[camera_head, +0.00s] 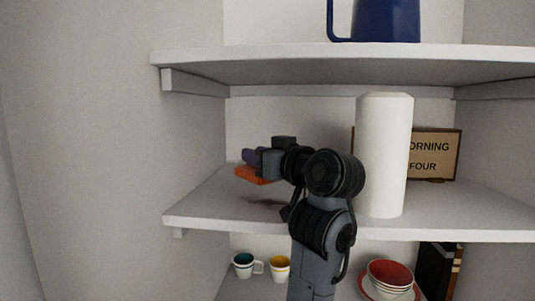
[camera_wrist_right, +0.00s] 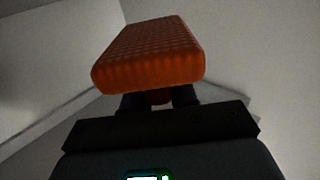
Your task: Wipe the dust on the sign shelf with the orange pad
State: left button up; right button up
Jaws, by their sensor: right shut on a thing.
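The orange pad (camera_head: 252,176) is held by my right gripper (camera_head: 262,160) above the left part of the sign shelf (camera_head: 450,210). In the right wrist view the pad (camera_wrist_right: 150,55) fills the upper middle, with a textured face, and the fingers (camera_wrist_right: 158,98) are shut on it from below. The framed sign (camera_head: 436,150) stands at the back right of the shelf, its left part hidden behind a white cylinder. A brownish dust patch (camera_head: 268,204) shows on the shelf just left of my right arm. My left gripper is not in view.
A tall white cylinder (camera_head: 384,155) stands on the same shelf, right of my arm. A shelf above (camera_head: 330,68) carries a blue jug (camera_head: 385,20). Below are two cups (camera_head: 244,265), red bowls (camera_head: 390,275) and books (camera_head: 436,268).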

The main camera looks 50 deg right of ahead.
jog(key=shift+w+a+r+p, duration=0.1)
jog(key=shift+w+a+p, duration=0.2)
jog(key=shift+w, duration=0.2)
jog(key=shift+w+a+r+p, duration=0.1)
jog(key=shift+w+a+p, duration=0.05)
jog(key=shift+w+a, duration=0.3)
jog(key=shift+w+a+r+p, duration=0.1)
jog(key=shift+w+a+p, duration=0.4)
jog(key=shift+w, duration=0.35)
jog(key=shift+w+a, duration=0.3)
notch_tip(320, 180, up, 6)
jog(key=p, duration=0.5)
send_over(238, 168)
jog(key=shift+w+a, duration=0.25)
jog(key=shift+w, duration=0.1)
